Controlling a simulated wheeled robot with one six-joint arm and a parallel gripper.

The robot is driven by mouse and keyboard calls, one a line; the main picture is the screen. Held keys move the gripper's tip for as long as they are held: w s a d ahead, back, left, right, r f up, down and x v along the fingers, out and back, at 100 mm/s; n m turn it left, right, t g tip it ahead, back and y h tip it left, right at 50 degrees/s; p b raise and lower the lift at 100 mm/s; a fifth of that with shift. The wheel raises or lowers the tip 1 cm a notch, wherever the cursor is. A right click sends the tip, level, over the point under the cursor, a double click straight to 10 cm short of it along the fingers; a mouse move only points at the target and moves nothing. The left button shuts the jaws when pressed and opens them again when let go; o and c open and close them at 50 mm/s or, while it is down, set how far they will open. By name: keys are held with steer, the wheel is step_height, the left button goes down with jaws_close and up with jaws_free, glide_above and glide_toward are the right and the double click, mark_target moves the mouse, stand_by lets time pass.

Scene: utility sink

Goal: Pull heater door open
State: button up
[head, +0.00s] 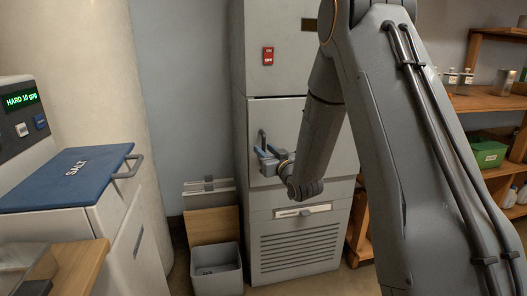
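The heater (258,80) is a tall light grey cabinet in the middle of the head view. Its door (318,167) is a flat panel in the middle section, and it looks closed against the cabinet. A dark upright handle (262,138) stands out near the door's left edge. My gripper (262,154) is at the lower part of this handle, with blue-grey fingers pointing left. The fingers overlap the handle in the picture. I cannot tell whether they grip it or only stand beside it. My arm hides the right part of the door.
A red switch (268,56) sits on the upper panel, and a vented panel (300,246) is below the door. A grey bin (217,271) and leaning boards stand on the floor left of the heater. A salt unit with a blue lid (70,177) is at left. Wooden shelves (490,101) stand at right.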

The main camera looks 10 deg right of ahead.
steer(key=shift+w+a, duration=0.1)
steer(key=shift+w, duration=0.6)
jaws_close()
steer(key=shift+s, duration=0.1)
